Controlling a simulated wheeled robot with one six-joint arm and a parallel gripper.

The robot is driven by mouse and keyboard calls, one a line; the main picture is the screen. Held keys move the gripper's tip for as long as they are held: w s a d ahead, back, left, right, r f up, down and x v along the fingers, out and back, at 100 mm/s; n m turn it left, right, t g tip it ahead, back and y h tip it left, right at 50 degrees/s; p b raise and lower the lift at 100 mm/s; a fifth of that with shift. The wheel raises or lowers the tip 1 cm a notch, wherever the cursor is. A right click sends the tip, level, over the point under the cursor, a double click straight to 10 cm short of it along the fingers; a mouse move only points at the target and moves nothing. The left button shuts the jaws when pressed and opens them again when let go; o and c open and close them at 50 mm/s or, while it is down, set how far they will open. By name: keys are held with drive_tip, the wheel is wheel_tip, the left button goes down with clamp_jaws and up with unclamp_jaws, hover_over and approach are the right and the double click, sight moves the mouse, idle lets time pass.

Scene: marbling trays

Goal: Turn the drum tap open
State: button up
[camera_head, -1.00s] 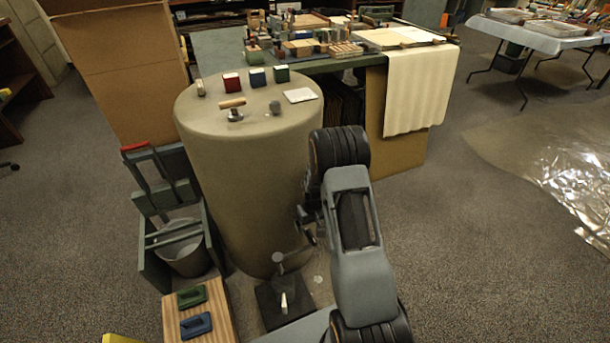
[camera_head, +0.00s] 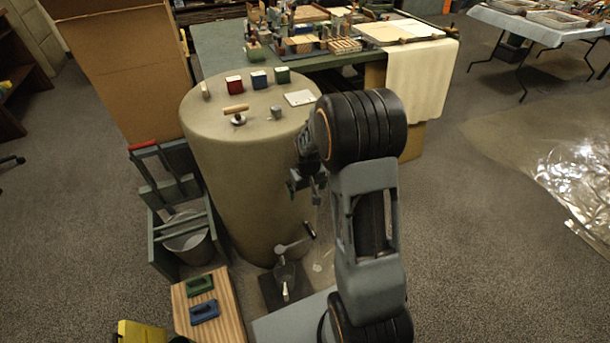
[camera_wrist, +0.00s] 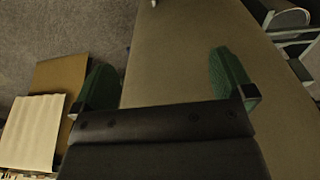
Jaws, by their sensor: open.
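The drum (camera_head: 235,190) is a large beige upright cylinder left of my arm. Low on its front is the tap, a small grey round fitting (camera_head: 280,248) with a lever ending in a black handle (camera_head: 310,230) that points up and right. My gripper (camera_head: 308,182) is beside the drum's right side, above the tap and apart from it, partly hidden by my arm. In the wrist view my gripper (camera_wrist: 163,65) is open, its green fingers spread with nothing between them. The drum wall (camera_wrist: 180,60) fills the view behind them. I cannot make out the tap clearly there.
A dark plate (camera_head: 270,292) with a small cup stands below the tap. A wooden board (camera_head: 228,315) with green and blue pieces lies left of it. A green stand with a bucket (camera_head: 190,240) is left of the drum.

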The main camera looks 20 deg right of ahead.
drive_tip(key=shift+s+a+r+p, duration=0.2)
drive_tip(key=shift+r+p, duration=0.05)
drive_tip(key=shift+r, duration=0.65)
drive_tip(key=shift+s+a+r+p, duration=0.2)
drive_tip(key=shift+r+p, duration=0.1)
drive_tip(key=shift+r, duration=0.65)
drive_tip(key=shift+s+a+r+p, duration=0.15)
drive_tip(key=shift+s+r+p, duration=0.1)
drive_tip(key=shift+r, duration=0.65)
